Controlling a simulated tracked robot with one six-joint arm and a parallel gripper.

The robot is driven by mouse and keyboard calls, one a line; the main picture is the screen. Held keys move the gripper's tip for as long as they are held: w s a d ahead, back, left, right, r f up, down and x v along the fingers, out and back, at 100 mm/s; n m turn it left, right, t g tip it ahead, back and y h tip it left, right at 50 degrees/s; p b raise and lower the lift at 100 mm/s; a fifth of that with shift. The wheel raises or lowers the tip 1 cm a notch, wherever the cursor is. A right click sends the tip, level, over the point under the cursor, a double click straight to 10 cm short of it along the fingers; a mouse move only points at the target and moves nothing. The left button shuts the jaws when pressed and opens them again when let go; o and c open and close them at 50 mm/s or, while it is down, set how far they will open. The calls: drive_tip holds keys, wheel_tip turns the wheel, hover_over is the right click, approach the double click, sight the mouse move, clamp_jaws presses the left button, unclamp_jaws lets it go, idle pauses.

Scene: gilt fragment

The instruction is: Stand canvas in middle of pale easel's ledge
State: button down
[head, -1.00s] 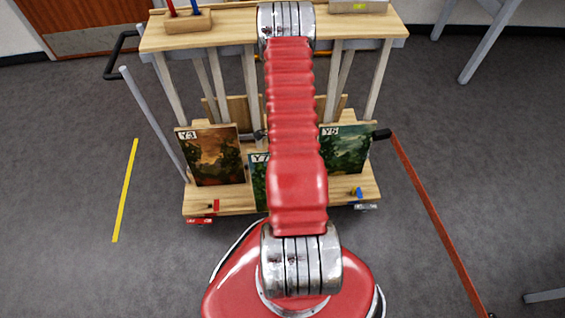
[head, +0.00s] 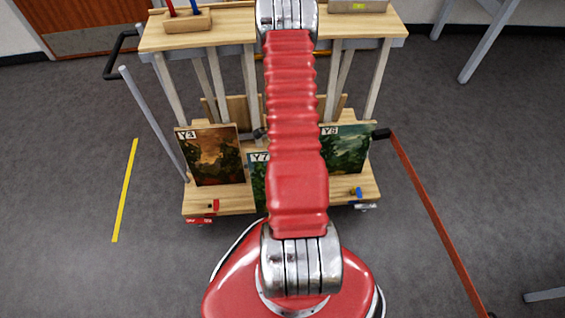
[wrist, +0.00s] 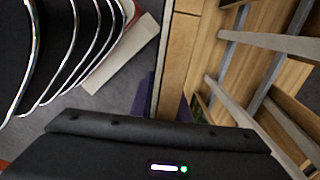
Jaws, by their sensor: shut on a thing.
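My gripper (wrist: 165,103) shows in the wrist view as two purple fingers on either side of a tan wooden edge. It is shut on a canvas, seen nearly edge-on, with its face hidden. In the head view my red arm hides most of the gripper. A green canvas marked Y7 (head: 258,180) shows partly beside the arm at the middle of the pale wooden stand; I cannot tell whether it is the held one.
Pale legs rise between shelf and ledge. An orange-red bar (head: 430,210) lies at right, a yellow floor stripe (head: 125,190) at left.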

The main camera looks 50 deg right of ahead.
drive_tip(key=shift+s+a+r, duration=0.2)
drive_tip(key=shift+r, duration=0.3)
drive_tip(key=shift+s+a+r, duration=0.2)
drive_tip(key=shift+a+r, duration=0.05)
drive_tip(key=shift+r, duration=0.25)
drive_tip(key=shift+s+a+r, duration=0.2)
drive_tip(key=shift+r, duration=0.3)
